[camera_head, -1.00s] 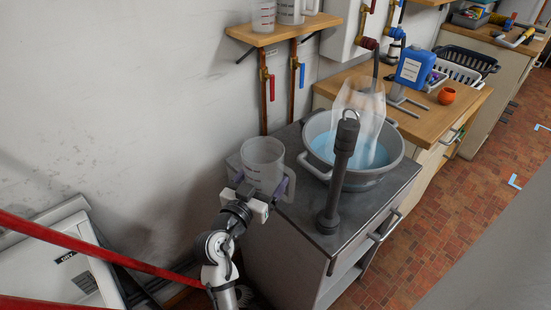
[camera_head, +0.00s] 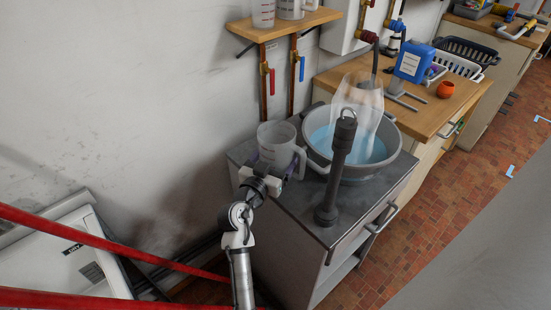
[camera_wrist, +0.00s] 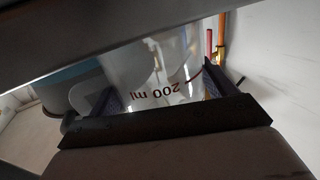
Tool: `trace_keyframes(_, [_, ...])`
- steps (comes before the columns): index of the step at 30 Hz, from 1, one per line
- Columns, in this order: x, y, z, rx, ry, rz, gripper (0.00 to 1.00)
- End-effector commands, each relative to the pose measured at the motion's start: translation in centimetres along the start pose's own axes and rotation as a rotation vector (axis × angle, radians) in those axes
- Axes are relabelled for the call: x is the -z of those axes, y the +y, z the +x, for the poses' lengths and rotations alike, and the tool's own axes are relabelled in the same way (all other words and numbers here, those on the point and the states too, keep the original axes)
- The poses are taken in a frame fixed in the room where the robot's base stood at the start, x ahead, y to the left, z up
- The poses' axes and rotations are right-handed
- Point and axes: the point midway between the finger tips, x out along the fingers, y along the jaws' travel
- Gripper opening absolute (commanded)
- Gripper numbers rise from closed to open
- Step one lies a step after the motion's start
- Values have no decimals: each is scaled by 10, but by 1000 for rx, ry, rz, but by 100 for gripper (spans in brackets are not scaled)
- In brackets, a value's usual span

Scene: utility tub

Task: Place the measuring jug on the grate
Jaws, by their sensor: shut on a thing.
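The measuring jug (camera_head: 279,142) is clear and greyish, with its handle on the right. My gripper (camera_head: 277,170) is shut on the jug from the near side and holds it about upright over the back left of the grey cabinet top. In the wrist view the jug (camera_wrist: 165,75) lies between my fingers, and its 200 ml marking shows upside down. I cannot tell whether the jug's base touches the surface. I cannot make out a grate in either view.
A grey tub (camera_head: 322,162) with blue water and a clear vessel stands right of the jug. A dark upright post (camera_head: 337,170) stands in front of it. A wooden shelf (camera_head: 284,25) with jugs hangs above, with pipes below. Red rails (camera_head: 100,240) cross at lower left.

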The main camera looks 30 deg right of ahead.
Motion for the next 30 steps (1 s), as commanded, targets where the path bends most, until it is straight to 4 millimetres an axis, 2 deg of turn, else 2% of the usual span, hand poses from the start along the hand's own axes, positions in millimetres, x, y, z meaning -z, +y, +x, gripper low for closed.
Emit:
trace_keyframes(2, [-3,0,0,0,1,1,58])
trace_keyframes(3, [-2,0,0,0,0,0,89])
trace_keyframes(6, [-2,0,0,0,0,0,100])
trace_keyframes(18, [2,0,0,-1,-3,-1,100])
trace_keyframes(19, [-6,0,-7,2,-1,0,100])
trace_keyframes(24, [-12,0,-44,3,1,1,100])
trace_keyframes(30, [-10,0,-91,5,-1,0,100])
